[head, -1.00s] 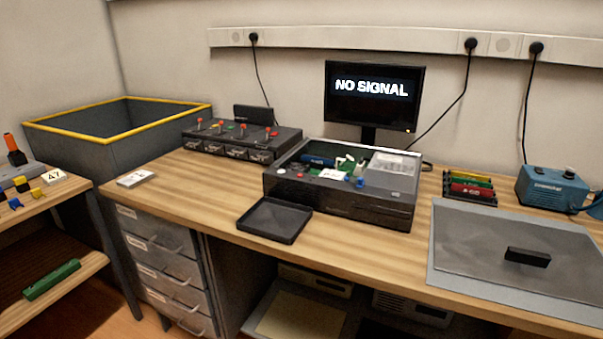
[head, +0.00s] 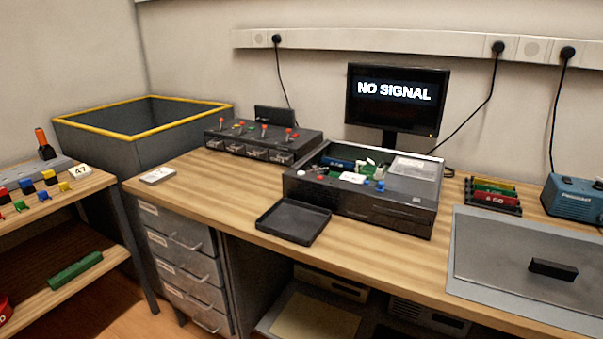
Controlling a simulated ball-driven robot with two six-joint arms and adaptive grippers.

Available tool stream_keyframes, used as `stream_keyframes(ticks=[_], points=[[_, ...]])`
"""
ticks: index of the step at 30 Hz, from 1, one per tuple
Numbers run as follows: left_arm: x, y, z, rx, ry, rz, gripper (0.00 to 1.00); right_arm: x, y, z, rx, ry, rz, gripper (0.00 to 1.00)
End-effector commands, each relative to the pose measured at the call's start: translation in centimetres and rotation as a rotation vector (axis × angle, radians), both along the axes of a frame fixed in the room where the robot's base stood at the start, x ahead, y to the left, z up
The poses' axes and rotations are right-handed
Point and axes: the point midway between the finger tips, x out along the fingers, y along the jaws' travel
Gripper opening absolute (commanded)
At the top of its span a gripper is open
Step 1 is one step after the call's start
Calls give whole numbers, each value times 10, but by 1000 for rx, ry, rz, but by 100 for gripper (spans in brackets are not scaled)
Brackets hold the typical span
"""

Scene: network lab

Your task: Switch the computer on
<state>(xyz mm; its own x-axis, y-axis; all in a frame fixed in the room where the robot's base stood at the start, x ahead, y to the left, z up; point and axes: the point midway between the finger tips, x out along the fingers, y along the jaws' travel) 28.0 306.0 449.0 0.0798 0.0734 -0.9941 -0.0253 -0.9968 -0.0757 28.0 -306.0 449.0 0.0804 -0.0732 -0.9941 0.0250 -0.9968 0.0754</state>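The computer (head: 388,212) is a dark, flat desktop case lying on the wooden bench, with its top off so the board and parts inside show. Its front face points toward me and to the left; I cannot make out a power button clearly. The monitor (head: 396,98) behind it is lit and reads "NO SIGNAL". Neither of my grippers is in the head view.
A black tray (head: 293,221) lies in front of the computer. A grey mat (head: 480,262) with a black block (head: 553,269) is at right, near a rack of coloured modules (head: 493,194) and a blue device (head: 574,198). A yellow-rimmed bin (head: 130,140) stands left.

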Motion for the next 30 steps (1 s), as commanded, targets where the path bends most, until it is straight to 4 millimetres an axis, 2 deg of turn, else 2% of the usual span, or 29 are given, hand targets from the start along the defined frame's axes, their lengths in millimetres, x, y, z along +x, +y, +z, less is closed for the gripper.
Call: stream_keyframes(ticks=[1, 6, 9, 30], points=[[0, 0, 0, 0, 0, 0, 40, 0, 0, 0, 0, 0, 0, 32], [0, 0, 0, 0, 0, 0, 40, 0, 0, 0, 0, 0, 0, 10], [0, 0, 0, 0, 0, 0, 40, 0, 0, 0, 0, 0, 0, 0], [1, 0, 0, 0, -1, 0, 40, 0, 0, 0, 0, 0, 0, 0]])
